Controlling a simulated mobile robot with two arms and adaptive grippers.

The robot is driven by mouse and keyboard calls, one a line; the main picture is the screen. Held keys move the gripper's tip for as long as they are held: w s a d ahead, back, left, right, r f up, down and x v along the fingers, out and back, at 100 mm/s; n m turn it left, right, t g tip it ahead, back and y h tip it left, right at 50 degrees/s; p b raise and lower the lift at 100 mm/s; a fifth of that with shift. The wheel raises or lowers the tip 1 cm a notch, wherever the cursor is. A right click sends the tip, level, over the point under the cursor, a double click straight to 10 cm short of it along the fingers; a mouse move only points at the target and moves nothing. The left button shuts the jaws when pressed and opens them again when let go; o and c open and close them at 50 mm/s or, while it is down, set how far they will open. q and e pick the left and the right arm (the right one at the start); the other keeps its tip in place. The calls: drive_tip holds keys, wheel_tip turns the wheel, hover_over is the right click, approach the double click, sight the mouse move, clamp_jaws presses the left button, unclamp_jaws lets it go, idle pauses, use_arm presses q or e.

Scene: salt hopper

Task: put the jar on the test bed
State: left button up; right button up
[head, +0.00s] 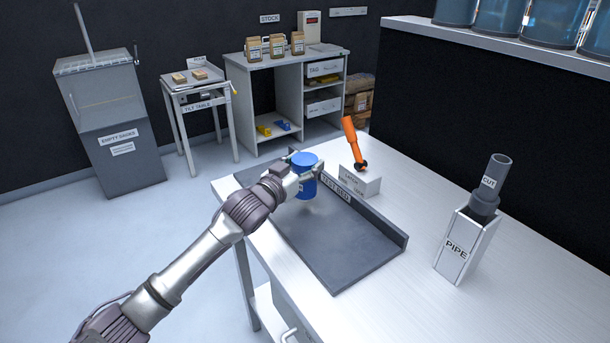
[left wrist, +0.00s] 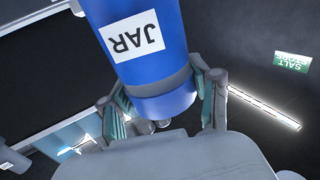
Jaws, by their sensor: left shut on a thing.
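The blue jar (head: 305,182) is in my left gripper (head: 298,170), over the far part of the dark grey test bed (head: 345,250). In the left wrist view the jar (left wrist: 150,75) carries a white label reading JAR, and my left gripper (left wrist: 162,108) has a finger on each side of it. The jar looks roughly upright in the head view. I cannot tell whether its base touches the bed. The bed has a raised back edge labelled TEST BED and is otherwise bare. My right gripper is not in view.
Behind the bed, an orange-handled tool (head: 351,140) stands at a white block (head: 360,182). A white PIPE holder (head: 465,245) with a grey pipe stands on the right of the white table (head: 530,270). A shelf with blue containers (head: 500,18) hangs at the upper right.

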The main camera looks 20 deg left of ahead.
use_arm(q)
drive_tip(key=shift+f, duration=1.75)
drive_tip(key=shift+f, duration=0.1)
drive_tip(key=o, duration=1.3)
drive_tip(key=shift+f, duration=0.1)
drive_tip(key=shift+s, duration=0.35)
drive_tip(key=v, duration=1.1)
drive_tip(key=shift+s+a+b, duration=0.15)
drive_tip(key=shift+b, duration=0.25)
